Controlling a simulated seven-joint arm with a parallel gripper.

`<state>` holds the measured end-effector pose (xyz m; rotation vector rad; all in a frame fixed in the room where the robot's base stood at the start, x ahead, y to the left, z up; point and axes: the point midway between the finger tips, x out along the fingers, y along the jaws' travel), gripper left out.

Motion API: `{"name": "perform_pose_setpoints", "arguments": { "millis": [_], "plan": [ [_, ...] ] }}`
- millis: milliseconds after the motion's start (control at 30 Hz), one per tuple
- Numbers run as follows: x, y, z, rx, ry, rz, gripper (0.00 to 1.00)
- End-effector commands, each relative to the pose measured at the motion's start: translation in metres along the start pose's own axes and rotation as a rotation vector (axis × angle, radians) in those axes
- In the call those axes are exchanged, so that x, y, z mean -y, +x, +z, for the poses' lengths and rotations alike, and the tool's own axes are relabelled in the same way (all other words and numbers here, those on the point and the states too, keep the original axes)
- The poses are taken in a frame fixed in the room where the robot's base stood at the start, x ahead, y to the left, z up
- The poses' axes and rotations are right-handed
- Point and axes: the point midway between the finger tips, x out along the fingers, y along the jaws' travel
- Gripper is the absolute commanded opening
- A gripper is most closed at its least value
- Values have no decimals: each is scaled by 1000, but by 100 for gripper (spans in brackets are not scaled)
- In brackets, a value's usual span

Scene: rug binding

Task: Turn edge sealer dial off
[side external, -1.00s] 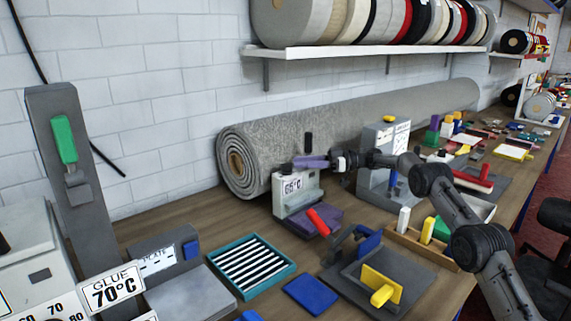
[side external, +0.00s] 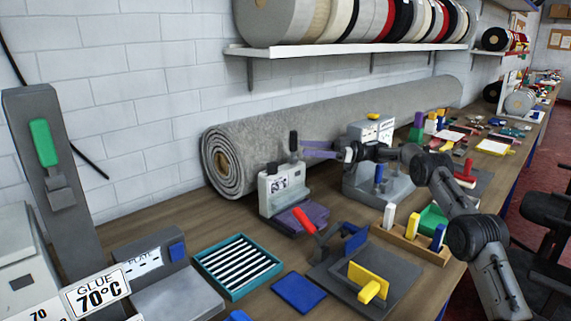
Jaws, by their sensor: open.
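A small light-grey machine (side external: 270,198) with an upright black knob or lever (side external: 293,143) on top stands on the bench in front of the rolled rug. I take it to be the edge sealer. Its front label (side external: 282,182) is too blurred to read, and I cannot make out a dial for certain. My gripper (side external: 307,149), with purple fingers, is open and empty beside the black lever, on its right, above the machine. A small gap seems to separate them, but depth is hard to judge. A purple plate (side external: 308,216) lies at the machine's foot.
A grey press (side external: 365,185) with a blue lever stands close to my wrist. A red-handled tool (side external: 304,220), a teal tray (side external: 203,264) and a yellow-handled block (side external: 371,277) lie in front. A rolled rug (side external: 225,190) lies behind. A glue machine (side external: 20,250) stands left.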

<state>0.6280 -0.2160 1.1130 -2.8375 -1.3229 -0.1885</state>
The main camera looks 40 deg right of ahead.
Motion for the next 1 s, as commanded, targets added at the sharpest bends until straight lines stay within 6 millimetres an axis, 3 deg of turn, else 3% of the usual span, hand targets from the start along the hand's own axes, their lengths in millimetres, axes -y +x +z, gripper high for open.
{"name": "perform_pose_setpoints", "arguments": {
  "millis": [100, 200, 433, 633, 800, 1000],
  "plan": [
    [-7, -7, -43, -114, -63, 77, 72],
    [-17, 16, -63, -133, -136, 185, 72],
    [-30, 88, -51, 59, -280, 384, 72],
    [-21, 138, -33, 324, -431, 530, 72],
    [6, 160, -14, 606, -562, 602, 72],
    [49, 159, 4, 933, -693, 610, 72]
  ]
}}
